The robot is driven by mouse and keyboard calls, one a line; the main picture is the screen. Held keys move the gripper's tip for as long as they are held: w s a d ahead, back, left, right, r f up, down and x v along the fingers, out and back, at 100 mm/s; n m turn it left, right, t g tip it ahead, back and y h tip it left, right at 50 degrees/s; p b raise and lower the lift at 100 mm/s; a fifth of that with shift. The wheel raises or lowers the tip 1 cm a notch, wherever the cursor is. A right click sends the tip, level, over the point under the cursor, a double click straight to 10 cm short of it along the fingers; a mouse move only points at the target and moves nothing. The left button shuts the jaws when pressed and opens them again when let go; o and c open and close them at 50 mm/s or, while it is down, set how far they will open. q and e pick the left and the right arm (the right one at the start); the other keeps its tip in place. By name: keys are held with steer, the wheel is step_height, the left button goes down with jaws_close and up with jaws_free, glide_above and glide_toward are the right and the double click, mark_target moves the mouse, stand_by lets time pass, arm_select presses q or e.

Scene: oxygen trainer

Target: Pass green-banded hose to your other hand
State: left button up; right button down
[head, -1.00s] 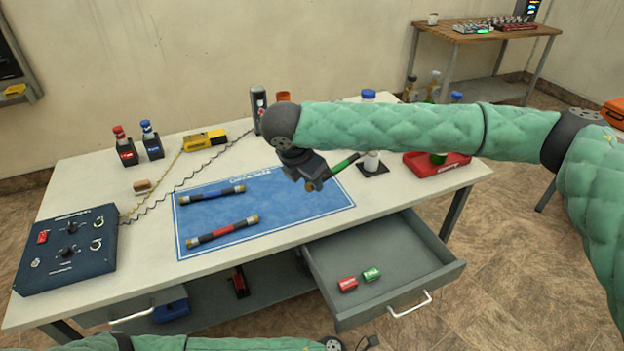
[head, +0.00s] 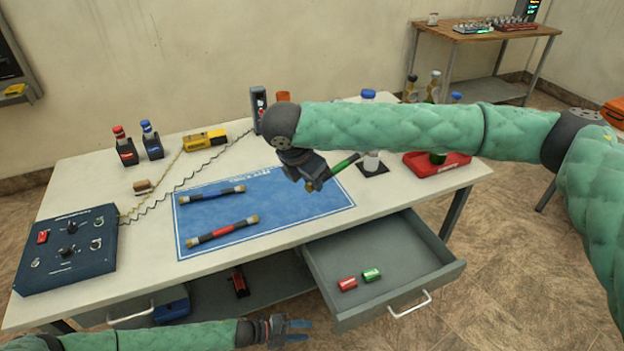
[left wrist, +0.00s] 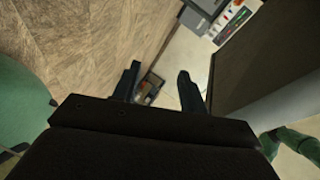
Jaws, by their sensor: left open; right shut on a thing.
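The green-banded hose (head: 346,162) is held by my right gripper (head: 318,181), above the right part of the blue mat (head: 300,203). Its green part sticks out up and to the right of the jaws; the rest is hidden by the gripper. My left gripper (head: 298,331) is open and empty, low in the head view, in front of the table and well apart from the hose. Its two open fingers also show in the left wrist view (left wrist: 158,85), with nothing between them.
A blue-banded hose (head: 212,195) and a red-banded hose (head: 222,232) lie on the mat. An open drawer (head: 405,262) with a red can (head: 347,285) and a green can (head: 372,275) juts out at the front. A control box (head: 68,253) sits at the left.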

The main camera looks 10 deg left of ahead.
arm_select(q)
steer(key=w+a+f+n+t+y, duration=0.1)
steer(key=w+a+n+t, duration=0.1)
steer(key=a+n, duration=0.15)
steer(key=d+n+t+y, duration=0.3)
steer(key=d+n+y, duration=0.2)
steer(key=d+n, duration=0.35)
steer(key=s+a+f+n+g+y, duration=0.1)
steer(key=s+a+n+g+y, duration=0.2)
steer(key=s+n, duration=0.4)
steer(key=s+a+f+n+g+y, duration=0.1)
steer(key=s+a+n+g+y, duration=0.2)
steer(key=s, duration=1.2)
steer(key=a+n+g, duration=0.2)
steer(key=a+n, duration=0.2)
steer(key=shift+s+a+n+y, duration=0.25)
steer(key=shift+a+n+y, duration=0.05)
steer(key=shift+y, duration=0.1)
steer(key=shift+f, duration=0.1)
